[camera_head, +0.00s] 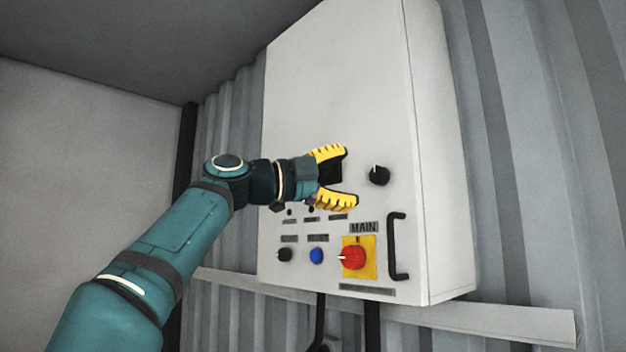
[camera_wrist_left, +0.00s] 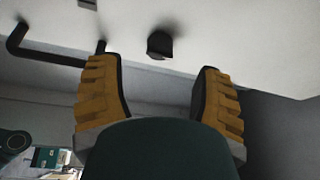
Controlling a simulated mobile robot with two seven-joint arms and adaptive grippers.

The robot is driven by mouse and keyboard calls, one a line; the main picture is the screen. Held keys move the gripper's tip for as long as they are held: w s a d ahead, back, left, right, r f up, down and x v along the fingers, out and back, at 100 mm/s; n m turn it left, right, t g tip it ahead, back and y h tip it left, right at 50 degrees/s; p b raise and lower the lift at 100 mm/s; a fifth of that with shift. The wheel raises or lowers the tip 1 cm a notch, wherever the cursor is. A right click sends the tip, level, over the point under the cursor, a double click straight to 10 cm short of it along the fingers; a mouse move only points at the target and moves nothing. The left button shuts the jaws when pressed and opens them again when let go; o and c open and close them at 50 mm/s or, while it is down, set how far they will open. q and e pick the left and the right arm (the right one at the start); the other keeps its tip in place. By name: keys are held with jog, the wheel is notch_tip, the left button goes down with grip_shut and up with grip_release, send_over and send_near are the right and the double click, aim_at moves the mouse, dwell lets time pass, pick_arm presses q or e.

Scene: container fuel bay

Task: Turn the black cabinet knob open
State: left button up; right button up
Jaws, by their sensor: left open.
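The black cabinet knob (camera_head: 378,175) sits on the front of the light grey cabinet (camera_head: 345,80), right of the gripper in the head view. A white mark shows on its upper left edge. In the left wrist view the knob (camera_wrist_left: 160,44) lies ahead of the fingertips, between their lines and apart from them. My left gripper (camera_head: 348,176) is open and empty, its yellow fingers spread one above the other in the head view. It also shows in the left wrist view (camera_wrist_left: 160,80). My right gripper is in neither view.
Below the gripper are a red MAIN switch (camera_head: 354,257) on a yellow plate, a blue button (camera_head: 316,256) and a smaller black knob (camera_head: 284,255). A black handle (camera_head: 396,246) sticks out at the lower right of the door. Corrugated wall (camera_head: 500,120) stands behind the cabinet.

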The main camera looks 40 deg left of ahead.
pick_arm(q)
jog(key=v, duration=0.6)
dwell(0.5)
